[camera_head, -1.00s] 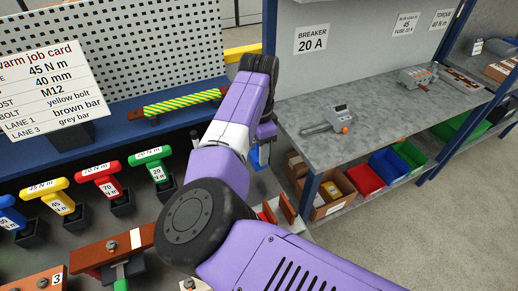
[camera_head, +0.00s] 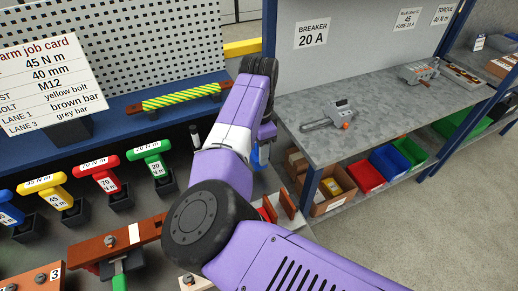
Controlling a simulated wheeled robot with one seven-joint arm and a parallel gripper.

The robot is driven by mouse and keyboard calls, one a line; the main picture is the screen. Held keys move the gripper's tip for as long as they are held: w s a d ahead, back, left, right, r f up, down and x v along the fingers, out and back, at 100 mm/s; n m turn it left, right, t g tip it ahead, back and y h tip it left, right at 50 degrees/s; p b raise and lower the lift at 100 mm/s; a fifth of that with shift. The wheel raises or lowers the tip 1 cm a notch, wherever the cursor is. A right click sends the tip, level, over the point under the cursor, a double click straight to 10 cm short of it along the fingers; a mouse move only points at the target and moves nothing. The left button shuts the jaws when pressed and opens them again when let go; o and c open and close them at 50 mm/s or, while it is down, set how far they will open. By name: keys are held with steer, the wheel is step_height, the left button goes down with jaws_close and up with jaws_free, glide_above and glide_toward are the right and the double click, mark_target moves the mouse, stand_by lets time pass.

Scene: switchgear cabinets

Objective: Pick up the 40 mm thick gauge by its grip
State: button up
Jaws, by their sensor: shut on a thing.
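My gripper (camera_head: 264,140) is mostly hidden behind my purple arm, near the middle of the view. Its fingertips do not show clearly. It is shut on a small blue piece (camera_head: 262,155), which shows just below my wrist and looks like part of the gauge. The rest of that piece and any thickness marking are hidden. The job card (camera_head: 55,75) at the upper left reads 45 N m, 40 mm and M12.
Blue, yellow (camera_head: 45,190), red (camera_head: 98,172) and green T-handled tools stand at the left. A striped bar (camera_head: 180,97) lies on the back ledge. Upright brown plates (camera_head: 286,203) stand right of my arm. A grey bench (camera_head: 375,105) holds a caliper-like tool (camera_head: 328,117).

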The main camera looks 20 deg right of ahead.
steer(key=shift+f+b, duration=0.75)
steer(key=shift+f, duration=0.9)
steer(key=o, duration=1.5)
steer(key=shift+r+b, duration=0.65)
steer(key=shift+r, duration=3.25)
